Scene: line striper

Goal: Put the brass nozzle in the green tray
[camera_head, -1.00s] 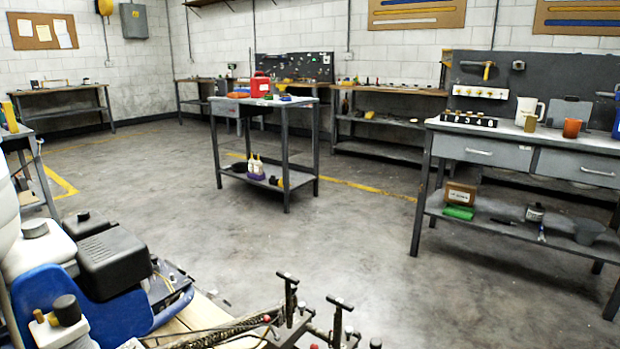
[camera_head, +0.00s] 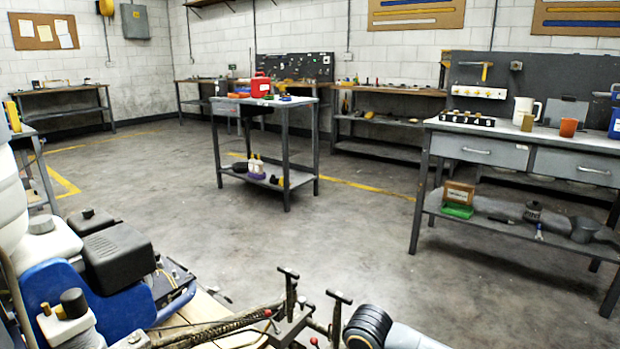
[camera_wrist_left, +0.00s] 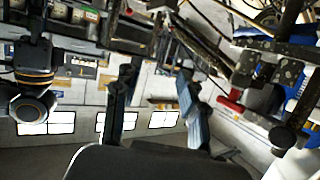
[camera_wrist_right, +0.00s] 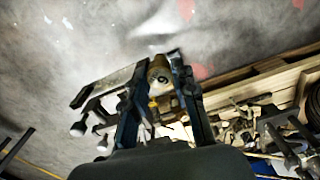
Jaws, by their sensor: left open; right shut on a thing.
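A small brass-coloured piece with a round opening, which looks like the brass nozzle (camera_wrist_right: 161,78), is held between the fingertips of my right gripper (camera_wrist_right: 158,72) in the right wrist view. The fingers partly cover it. My left gripper (camera_wrist_left: 155,92) is open in the left wrist view, with nothing seen between its fingers. A low green thing that looks like the green tray (camera_head: 457,211) lies on the lower shelf of the right bench in the head view, in front of a small brown framed card. Neither gripper's fingers show in the head view.
The striping machine (camera_head: 120,258) with levers and hoses fills the lower left. The right bench (camera_head: 478,128) carries a pitcher, an orange cup and other items. A cart (camera_head: 262,103) stands mid-room. The concrete floor (camera_head: 350,230) between them is clear.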

